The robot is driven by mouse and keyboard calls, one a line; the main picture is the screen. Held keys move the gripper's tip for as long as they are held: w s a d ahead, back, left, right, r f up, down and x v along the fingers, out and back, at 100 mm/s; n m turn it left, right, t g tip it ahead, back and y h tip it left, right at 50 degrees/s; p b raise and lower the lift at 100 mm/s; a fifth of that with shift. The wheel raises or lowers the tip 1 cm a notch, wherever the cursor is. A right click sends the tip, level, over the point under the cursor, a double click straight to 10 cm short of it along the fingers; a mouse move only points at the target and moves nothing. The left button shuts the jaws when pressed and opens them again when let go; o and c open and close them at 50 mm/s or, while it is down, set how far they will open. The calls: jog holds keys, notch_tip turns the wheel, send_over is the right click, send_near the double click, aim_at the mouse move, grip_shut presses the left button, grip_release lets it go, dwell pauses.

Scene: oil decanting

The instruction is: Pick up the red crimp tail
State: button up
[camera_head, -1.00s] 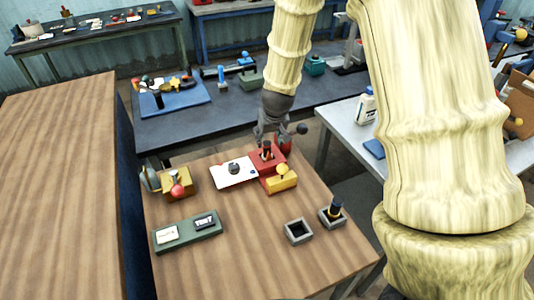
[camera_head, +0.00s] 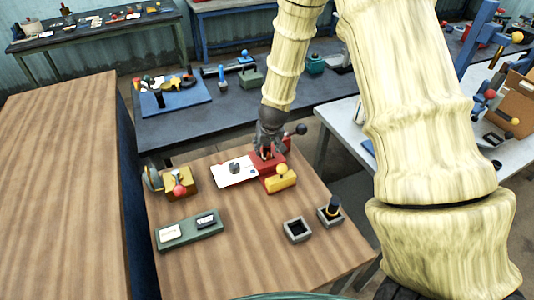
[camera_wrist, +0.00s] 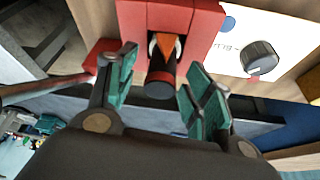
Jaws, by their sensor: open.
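A red block (camera_head: 266,166) stands on the near wooden table and also shows in the wrist view (camera_wrist: 205,22). In its slot is a small dark cylinder (camera_wrist: 161,84) with an orange-red pointed piece (camera_wrist: 166,47), which looks like the red crimp tail. My gripper (camera_wrist: 163,68) is open, its green-padded fingers on either side of the dark cylinder, with gaps on both sides. In the head view my gripper (camera_head: 268,148) is low over the red block and hides much of the slot.
A white card with a dark knob (camera_head: 235,168) lies left of the red block, and a yellow block (camera_head: 281,179) is in front. A lever with a dark ball (camera_head: 301,129) rises behind right. Two grey sockets (camera_head: 297,231) and a green tray (camera_head: 190,231) stand nearer; table between is clear.

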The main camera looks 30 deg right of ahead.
jog(key=shift+w+f, duration=0.1)
grip_shut()
jog(key=shift+r, duration=0.2)
